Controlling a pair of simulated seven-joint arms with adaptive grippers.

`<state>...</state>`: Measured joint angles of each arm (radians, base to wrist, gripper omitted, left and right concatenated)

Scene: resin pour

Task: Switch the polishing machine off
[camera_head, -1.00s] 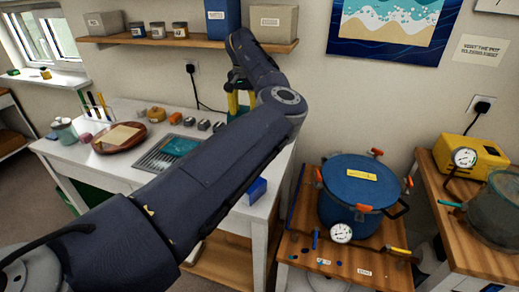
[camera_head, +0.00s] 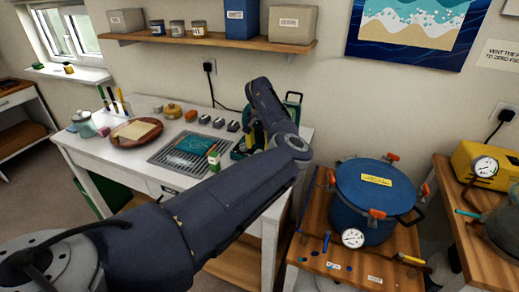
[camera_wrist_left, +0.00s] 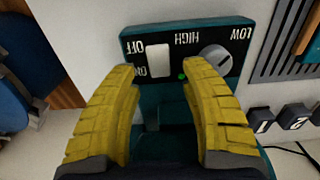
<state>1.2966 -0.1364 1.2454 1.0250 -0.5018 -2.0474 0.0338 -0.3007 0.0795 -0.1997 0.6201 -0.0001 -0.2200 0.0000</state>
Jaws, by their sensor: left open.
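The teal polishing machine (camera_head: 238,153) stands on the white workbench, mostly hidden behind my left arm in the head view. Its control panel (camera_wrist_left: 188,40) fills the upper middle of the left wrist view. It has a white rocker switch (camera_wrist_left: 158,60) beside OFF and ON labels, a grey speed knob (camera_wrist_left: 216,58) with HIGH and LOW labels, and a small lit green lamp (camera_wrist_left: 182,77). My left gripper (camera_wrist_left: 160,70) is open and empty, its yellow fingers spread in front of the panel, the switch between the tips in the picture. Contact cannot be told. My right gripper is out of view.
A ribbed grey tray (camera_head: 187,163) with a teal piece lies left of the machine, with several small numbered dark blocks (camera_head: 218,123) behind. A blue pot (camera_head: 375,195) stands on a wooden stand to the right. A shelf (camera_head: 205,39) runs above the bench.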

